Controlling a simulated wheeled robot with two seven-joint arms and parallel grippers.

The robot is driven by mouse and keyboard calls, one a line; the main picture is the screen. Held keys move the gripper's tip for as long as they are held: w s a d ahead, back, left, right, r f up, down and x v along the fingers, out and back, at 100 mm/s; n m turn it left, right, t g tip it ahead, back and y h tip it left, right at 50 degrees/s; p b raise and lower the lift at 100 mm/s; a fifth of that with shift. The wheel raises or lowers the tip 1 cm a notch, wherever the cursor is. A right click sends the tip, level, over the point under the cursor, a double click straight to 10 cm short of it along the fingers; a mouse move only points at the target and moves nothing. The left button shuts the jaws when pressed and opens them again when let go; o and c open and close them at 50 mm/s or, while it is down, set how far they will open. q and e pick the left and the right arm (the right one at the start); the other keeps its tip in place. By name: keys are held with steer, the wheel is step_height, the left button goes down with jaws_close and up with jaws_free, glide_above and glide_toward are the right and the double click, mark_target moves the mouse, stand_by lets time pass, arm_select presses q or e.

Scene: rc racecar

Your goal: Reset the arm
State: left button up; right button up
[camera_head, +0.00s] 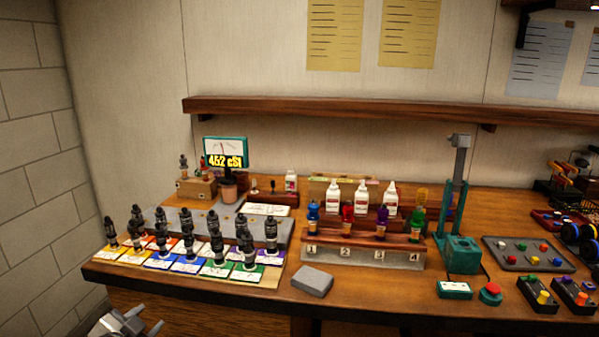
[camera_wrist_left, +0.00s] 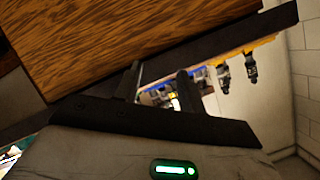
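My left gripper (camera_head: 143,318) shows at the bottom left of the head view, below and in front of the workbench (camera_head: 400,312) edge. In the left wrist view its two fingers (camera_wrist_left: 160,84) stand apart with nothing between them. Beyond them are the bench's dark edge and, past it, several black dampers (camera_wrist_left: 238,74) and coloured cards. My right gripper is in neither view.
Black dampers (camera_head: 216,236) stand on coloured cards at the bench's left end. A rack (camera_head: 345,255) numbered 1 to 4 holds coloured bottles mid-bench. A grey block (camera_head: 312,281) lies near the front edge. A green press (camera_head: 462,252) stands right. The left wall (camera_head: 35,180) is close.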

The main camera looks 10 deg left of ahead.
arm_select(q)
steer(key=s+d+f+n+g+h, duration=0.1)
steer(key=s+d+f, duration=0.4)
steer(key=s+d, duration=0.5)
steer(key=s+d+f+n+g+h, duration=0.2)
steer(key=s+d+f, duration=0.4)
steer(key=s+d, duration=0.5)
steer(key=d+h, duration=0.1)
steer(key=d, duration=0.3)
steer(key=shift+s+f+n+g+h, duration=0.25)
steer(key=shift+f+n+g+h, duration=0.05)
